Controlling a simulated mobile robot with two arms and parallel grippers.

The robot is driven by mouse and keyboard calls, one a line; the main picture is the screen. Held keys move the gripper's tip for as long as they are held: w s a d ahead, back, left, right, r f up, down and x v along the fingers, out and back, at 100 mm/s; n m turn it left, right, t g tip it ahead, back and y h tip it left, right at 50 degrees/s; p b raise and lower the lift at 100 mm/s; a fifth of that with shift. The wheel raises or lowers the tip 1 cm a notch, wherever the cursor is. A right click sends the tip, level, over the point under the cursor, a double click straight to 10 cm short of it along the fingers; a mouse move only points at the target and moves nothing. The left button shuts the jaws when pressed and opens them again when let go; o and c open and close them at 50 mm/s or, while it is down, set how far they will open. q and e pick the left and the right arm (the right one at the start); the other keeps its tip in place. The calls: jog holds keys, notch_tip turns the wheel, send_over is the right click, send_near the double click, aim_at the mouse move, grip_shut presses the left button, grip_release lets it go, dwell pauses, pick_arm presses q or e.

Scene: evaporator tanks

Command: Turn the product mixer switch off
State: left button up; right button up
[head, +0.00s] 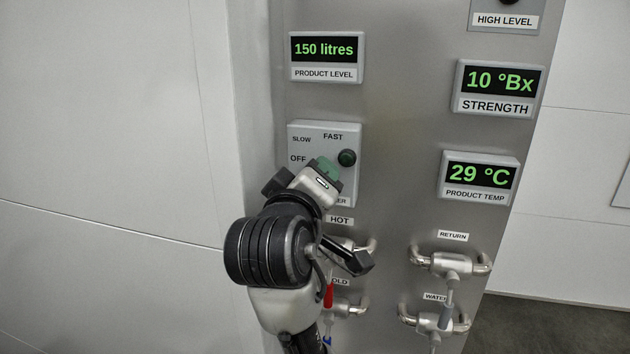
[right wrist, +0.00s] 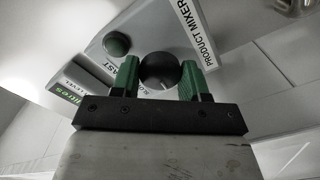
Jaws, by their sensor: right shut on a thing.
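The product mixer panel (head: 352,178) is a grey box on the steel column, labelled OFF, SLOW and FAST, with a round green button (head: 347,157) on its right side. In the head view the switch knob is hidden behind my right gripper (head: 328,168). In the right wrist view the knob (right wrist: 160,68) is round and dark, between the two green fingers of my right gripper (right wrist: 162,80), which is shut on it. The green button (right wrist: 116,43) is beside it. I cannot tell which position the knob points to. My left gripper is not in view.
Displays for product level (head: 326,50), strength (head: 499,82) and product temp (head: 479,175) are on the same column. Valves labelled HOT, COLD, RETURN (head: 452,263) and WATER (head: 436,320) stick out below. A pale wall (head: 110,120) stands at the left.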

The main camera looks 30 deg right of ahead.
jog(key=shift+n, duration=0.6)
jog(key=o, duration=0.9)
jog(key=shift+a, duration=0.1)
jog(key=shift+w, duration=0.1)
